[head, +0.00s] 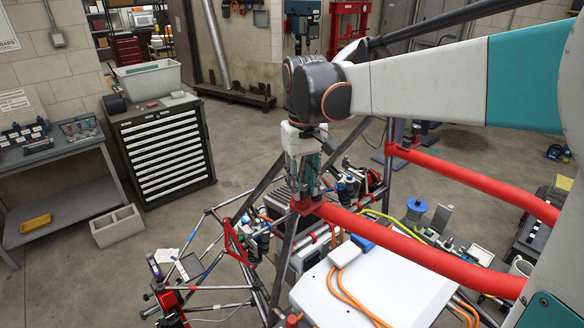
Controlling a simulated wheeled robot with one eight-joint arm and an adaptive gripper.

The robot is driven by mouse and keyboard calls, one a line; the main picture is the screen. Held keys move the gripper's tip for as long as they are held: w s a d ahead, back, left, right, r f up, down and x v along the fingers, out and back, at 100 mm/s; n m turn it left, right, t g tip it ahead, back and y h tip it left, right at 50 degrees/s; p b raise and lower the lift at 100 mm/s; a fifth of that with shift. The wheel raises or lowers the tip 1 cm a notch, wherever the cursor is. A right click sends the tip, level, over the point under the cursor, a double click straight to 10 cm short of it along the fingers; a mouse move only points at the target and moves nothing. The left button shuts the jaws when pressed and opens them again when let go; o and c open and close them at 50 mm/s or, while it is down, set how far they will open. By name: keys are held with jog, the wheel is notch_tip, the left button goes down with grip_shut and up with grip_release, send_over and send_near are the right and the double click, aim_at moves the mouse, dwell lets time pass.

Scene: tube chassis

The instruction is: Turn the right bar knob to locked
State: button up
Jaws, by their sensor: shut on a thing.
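Two red bars run across the tube chassis, a nearer one (415,247) at lower left and a farther one (485,182) at upper right. My gripper (303,192) points down at the far left end of the nearer bar. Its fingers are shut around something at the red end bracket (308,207). The fingers hide the knob there, so its turn position cannot be read. At the farther bar's end bracket (403,151), a small dark knob-like part (416,129) stands uncovered.
A white box (375,290) with orange cables sits in the chassis below the nearer bar. Dark frame tubes rise close around my gripper.

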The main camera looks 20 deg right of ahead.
aim_at(303, 187)
dwell(0.4)
jog(key=o, duration=1.1)
jog(key=shift+c, duration=0.2)
jog(key=shift+r, duration=0.1)
notch_tip(303, 187, up, 12)
jog(key=shift+s, duration=0.1)
